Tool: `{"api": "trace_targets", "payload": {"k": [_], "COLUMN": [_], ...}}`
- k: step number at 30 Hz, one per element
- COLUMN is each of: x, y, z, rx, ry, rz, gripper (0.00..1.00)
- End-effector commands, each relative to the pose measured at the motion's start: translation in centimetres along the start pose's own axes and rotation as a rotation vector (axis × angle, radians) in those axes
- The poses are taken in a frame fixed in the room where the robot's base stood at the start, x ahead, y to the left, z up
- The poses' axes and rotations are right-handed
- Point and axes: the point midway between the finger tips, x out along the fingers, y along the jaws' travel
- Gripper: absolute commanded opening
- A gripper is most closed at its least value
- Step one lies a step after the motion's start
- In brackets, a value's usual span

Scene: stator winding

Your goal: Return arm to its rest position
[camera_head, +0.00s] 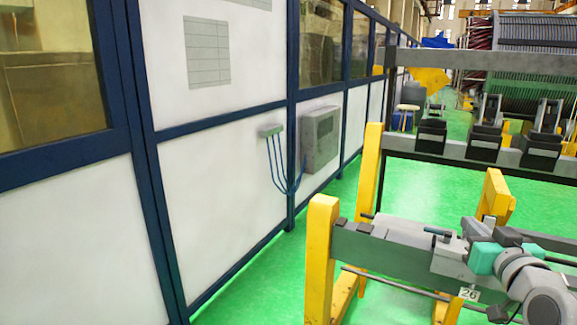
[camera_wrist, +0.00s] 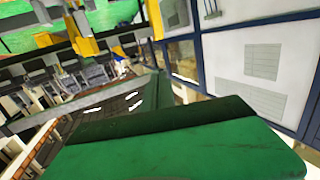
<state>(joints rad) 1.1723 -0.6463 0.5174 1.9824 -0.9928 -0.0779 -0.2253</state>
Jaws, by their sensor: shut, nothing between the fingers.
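My gripper (camera_wrist: 157,92) shows in the wrist view as a green form that fills the bottom and narrows away from the camera. It is shut and empty. In the head view, grey and teal jointed parts (camera_head: 530,285), which look like my arm, are at the lower right. They lie over a dark grey-green beam (camera_head: 385,255) on yellow supports. My fingertips cannot be made out in the head view.
A white wall with blue frames (camera_head: 140,180) runs along the left. A grey box (camera_head: 320,138) hangs on it, with a small cable unit (camera_head: 270,131) beside it. A yellow post (camera_head: 320,260) stands right of clear green floor (camera_head: 255,290). A rack (camera_head: 455,150) stands behind.

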Motion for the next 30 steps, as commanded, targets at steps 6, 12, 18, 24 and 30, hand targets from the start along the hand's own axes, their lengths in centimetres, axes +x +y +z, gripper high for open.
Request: {"api": "trace_targets", "payload": {"k": [6, 12, 18, 24, 30], "x": [1.5, 1.9, -0.4, -8.8, -14.0], "y": [-4.0, -9.0, -15.8, -22.2, -23.0], "z": [2.0, 5.3, 10.0, 15.0, 17.1], "rx": [0.009, 0.013, -0.006, -0.088, -0.137], "ry": [-0.129, -0.32, -0.615, -1.019, -1.203], "rz": [-0.057, -0.113, -0.175, -0.192, -0.154], "gripper": [0.0, 0.0, 0.0, 0.0, 0.0]}}
